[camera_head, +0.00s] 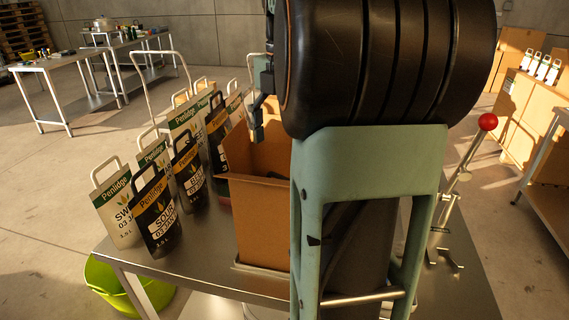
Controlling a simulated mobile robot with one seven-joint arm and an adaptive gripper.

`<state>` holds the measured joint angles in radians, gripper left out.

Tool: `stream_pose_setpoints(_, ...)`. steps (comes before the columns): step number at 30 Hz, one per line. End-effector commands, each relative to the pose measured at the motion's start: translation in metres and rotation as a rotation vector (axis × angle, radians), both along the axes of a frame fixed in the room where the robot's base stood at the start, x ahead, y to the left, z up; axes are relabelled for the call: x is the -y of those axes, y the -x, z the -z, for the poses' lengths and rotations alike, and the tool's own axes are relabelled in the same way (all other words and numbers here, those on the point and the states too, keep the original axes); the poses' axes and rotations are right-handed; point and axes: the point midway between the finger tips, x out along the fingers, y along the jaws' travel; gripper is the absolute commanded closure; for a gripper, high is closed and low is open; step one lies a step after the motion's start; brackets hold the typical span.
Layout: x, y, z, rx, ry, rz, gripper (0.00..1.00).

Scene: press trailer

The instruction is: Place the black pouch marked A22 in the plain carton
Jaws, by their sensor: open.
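Several pouches with loop handles stand on a metal table. Three black ones show: one at the front reading "SOUR 03 JAN" (157,222), one behind it (188,173) and one farther back (217,138). I cannot read A22 on any of them. A plain brown carton (262,222) stands open-topped on the table to their right, partly hidden by my arm. My gripper (257,118) is open, above the carton's far left side and beside the rear pouches. My arm hides much of it.
White-green pouches (117,207) stand among the black ones. The metal table (190,265) has bare room at its front left. A green tub (128,285) sits below. A red-knobbed lever (470,155) stands right; cartons (545,105) lie beyond. Another table (85,60) is far left.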

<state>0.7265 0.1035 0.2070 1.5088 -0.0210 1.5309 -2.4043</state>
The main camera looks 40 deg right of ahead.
Motion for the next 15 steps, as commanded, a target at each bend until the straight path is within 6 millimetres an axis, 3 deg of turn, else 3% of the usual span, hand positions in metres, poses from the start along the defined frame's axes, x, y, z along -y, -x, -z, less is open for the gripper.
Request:
stream_pose_setpoints(6,0.0,-0.001,-0.04,0.001,0.001,-0.001,0.11)
stream_pose_setpoints(15,0.0,0.0,-0.055,-0.001,-0.001,0.0,0.11)
